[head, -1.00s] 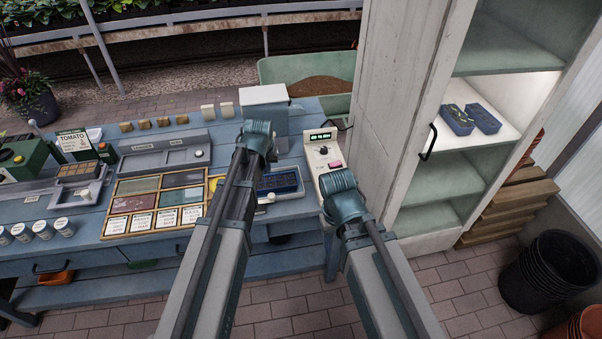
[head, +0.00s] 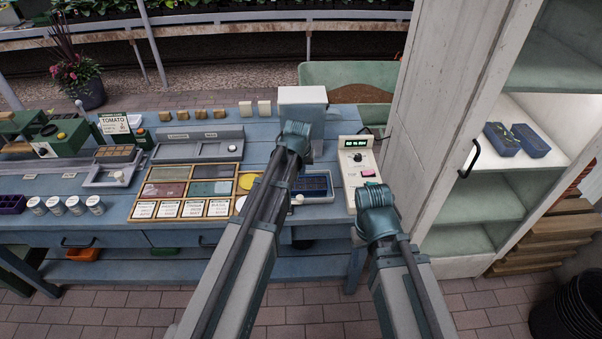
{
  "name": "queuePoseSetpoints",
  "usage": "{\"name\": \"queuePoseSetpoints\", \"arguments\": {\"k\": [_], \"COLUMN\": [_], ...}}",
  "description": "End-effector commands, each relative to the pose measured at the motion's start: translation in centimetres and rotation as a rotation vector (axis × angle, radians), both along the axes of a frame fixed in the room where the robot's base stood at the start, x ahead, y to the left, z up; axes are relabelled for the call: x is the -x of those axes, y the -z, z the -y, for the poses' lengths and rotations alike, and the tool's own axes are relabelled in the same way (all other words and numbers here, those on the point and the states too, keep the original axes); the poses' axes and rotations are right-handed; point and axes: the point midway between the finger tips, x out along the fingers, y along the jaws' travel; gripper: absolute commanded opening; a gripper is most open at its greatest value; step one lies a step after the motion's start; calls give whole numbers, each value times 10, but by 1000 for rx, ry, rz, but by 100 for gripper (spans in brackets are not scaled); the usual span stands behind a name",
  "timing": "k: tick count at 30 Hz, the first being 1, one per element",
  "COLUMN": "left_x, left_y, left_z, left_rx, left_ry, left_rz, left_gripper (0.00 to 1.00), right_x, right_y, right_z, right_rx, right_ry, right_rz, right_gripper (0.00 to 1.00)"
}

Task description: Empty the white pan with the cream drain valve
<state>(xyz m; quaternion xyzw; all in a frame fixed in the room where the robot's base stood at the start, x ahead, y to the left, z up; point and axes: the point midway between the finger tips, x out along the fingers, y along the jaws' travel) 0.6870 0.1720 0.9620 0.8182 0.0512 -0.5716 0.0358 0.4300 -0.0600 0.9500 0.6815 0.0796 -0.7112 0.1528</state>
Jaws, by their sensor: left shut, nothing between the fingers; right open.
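The white pan (head: 322,199) sits at the right part of the blue bench, with a dark blue tray (head: 316,184) in it. A cream knob (head: 299,199), apparently its drain valve, shows at its front left. My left arm crosses in front of the pan's left side and hides part of it. My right arm ends in front of the bench, to the pan's right. Both grippers are hidden behind or beyond the arm joints, so no fingers show. I cannot see any water level in the pan.
A control box with a green display (head: 356,165) stands right of the pan. A pale box (head: 303,100) stands behind it. A white cabinet (head: 447,120) bounds the right side.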

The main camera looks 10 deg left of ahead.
Motion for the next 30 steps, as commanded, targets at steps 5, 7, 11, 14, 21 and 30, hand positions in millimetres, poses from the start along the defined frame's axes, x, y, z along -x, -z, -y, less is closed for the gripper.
{"name": "queuePoseSetpoints", "arguments": {"k": [5, 7, 11, 14, 21, 30], "left_x": [-11, -15, -21, -9, 17, 17], "left_y": [34, 44, 62, 65, 67, 67], "left_z": [-1, -2, -3, -2, 2, 2], "left_rx": [0, 0, 0, 0, -1, -1], "left_ry": [0, 0, 0, 0, 0, 0], "left_rz": [0, 0, 0, 0, 1, 1], "left_gripper": [0, 0, 0, 0, 0, 0], "right_x": [0, 0, 0, 0, 0, 0], "right_y": [34, 44, 62, 65, 67, 67], "right_z": [0, 0, 0, 0, 0, 0], "right_rx": [0, 0, 0, 0, 0, 0], "right_ry": [0, 0, 0, 0, 0, 0], "right_rz": [0, 0, 0, 0, 0, 0], "right_gripper": [62, 62, 62, 62, 62, 62]}}
